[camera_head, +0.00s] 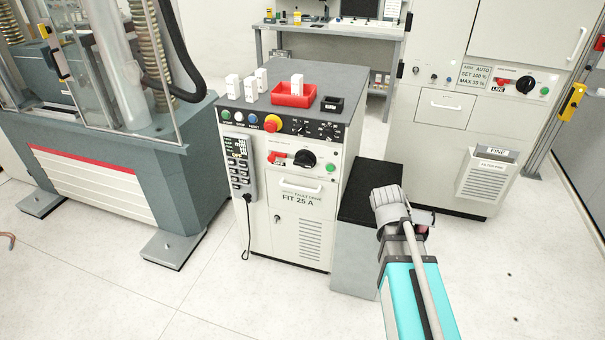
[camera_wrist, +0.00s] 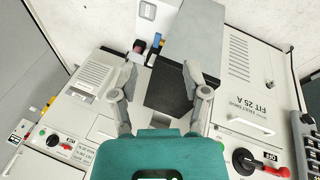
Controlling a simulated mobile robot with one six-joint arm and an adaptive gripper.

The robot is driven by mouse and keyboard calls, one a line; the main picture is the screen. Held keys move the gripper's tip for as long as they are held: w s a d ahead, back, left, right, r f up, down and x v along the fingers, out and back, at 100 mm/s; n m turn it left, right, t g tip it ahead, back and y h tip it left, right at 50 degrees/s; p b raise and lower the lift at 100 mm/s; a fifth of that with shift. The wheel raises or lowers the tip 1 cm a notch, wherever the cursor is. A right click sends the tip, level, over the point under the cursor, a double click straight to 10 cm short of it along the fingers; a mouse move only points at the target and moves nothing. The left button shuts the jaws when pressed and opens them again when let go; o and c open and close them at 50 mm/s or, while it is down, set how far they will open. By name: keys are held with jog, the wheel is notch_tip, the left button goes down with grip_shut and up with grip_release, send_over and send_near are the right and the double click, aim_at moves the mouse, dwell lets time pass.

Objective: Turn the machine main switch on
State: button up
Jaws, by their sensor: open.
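The middle cabinet (camera_head: 258,205), marked FIT 25 A, has a black rotary switch (camera_head: 304,158) on its front. My gripper (camera_head: 389,197) is right of the middle cabinet, apart from both switches. In the wrist view its fingers (camera_wrist: 157,74) are spread and empty.
A low block with a black top (camera_head: 370,190) stands between the cabinets. A red tray (camera_head: 294,96), white blocks (camera_head: 232,87) and a red mushroom button (camera_head: 272,123) are on the middle cabinet. The glass-fronted machine (camera_head: 110,180) stands left.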

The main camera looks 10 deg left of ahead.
jog(key=w+a+f+n+t+h+b, duration=0.35)
jog(key=w+a+b, duration=0.2)
jog(key=w, duration=0.45)
jog(key=n+t+y+b, duration=0.4)
jog(key=n+t+b, duration=0.75)
jog(key=b, duration=0.35)
send_near(302, 166)
jog(key=s, duration=0.4)
jog(key=shift+w+a, duration=0.25)
jog(key=shift+w, duration=0.15)
jog(key=w, duration=0.4)
jog(key=w+d, duration=0.1)
jog(key=w, duration=0.4)
jog(key=w+d, duration=0.1)
jog(key=w, duration=0.3)
jog(key=shift+w+d, duration=0.1)
jog(key=shift+w, duration=0.1)
grip_shut()
